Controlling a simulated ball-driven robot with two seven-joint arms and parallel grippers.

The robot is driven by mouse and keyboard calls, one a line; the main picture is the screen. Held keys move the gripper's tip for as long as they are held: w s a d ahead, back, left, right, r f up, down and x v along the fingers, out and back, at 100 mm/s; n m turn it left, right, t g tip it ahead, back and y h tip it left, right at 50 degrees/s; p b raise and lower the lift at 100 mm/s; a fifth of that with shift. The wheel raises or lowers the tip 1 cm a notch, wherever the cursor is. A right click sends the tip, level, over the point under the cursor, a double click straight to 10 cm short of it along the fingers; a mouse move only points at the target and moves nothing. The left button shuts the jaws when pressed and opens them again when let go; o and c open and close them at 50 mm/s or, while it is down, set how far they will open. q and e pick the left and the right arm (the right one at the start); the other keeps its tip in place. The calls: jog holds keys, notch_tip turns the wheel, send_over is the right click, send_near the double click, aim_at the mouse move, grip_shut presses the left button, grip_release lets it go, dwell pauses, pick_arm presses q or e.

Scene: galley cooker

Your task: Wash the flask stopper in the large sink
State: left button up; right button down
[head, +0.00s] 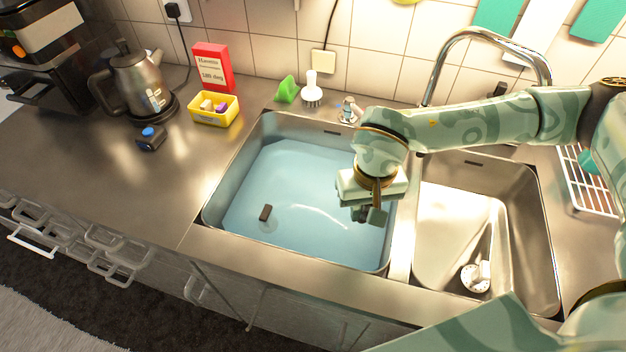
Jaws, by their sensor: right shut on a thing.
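The large sink (216,203) is filled with bluish water. My right gripper (368,215) is over its right side, pointing down, shut on a small dark thing at its fingertips. The fingers and wrist partly hide that thing, so I cannot tell for sure whether it is the flask stopper. A black piece with a blue top (150,138) lies on the counter left of the sink. My left gripper is not in view.
The tall tap (436,72) rises behind the sinks. The small sink (540,235) on the right holds a white round-ended item (476,276). A kettle (137,85), red box (213,66), yellow tub (216,121) and white brush (312,92) stand behind. The left counter front is clear.

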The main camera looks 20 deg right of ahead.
jog(key=shift+w+a+f+m+b, duration=0.8)
jog(key=shift+w+f+m+b, duration=1.15)
jog(key=shift+w+f+b, duration=1.05)
jog(key=shift+w+a+f+m+b, duration=0.8)
jog(key=shift+w+f+m+b, duration=1.55)
jog(key=shift+b, duration=1.2)
jog(key=shift+w+a+f+m+b, duration=0.8)
jog(key=shift+w+f+m+b, duration=0.8)
jog(key=shift+w+f+b, duration=1.45)
jog(key=shift+f+b, duration=0.15)
jog(key=shift+b, duration=0.65)
jog(key=shift+f, duration=0.85)
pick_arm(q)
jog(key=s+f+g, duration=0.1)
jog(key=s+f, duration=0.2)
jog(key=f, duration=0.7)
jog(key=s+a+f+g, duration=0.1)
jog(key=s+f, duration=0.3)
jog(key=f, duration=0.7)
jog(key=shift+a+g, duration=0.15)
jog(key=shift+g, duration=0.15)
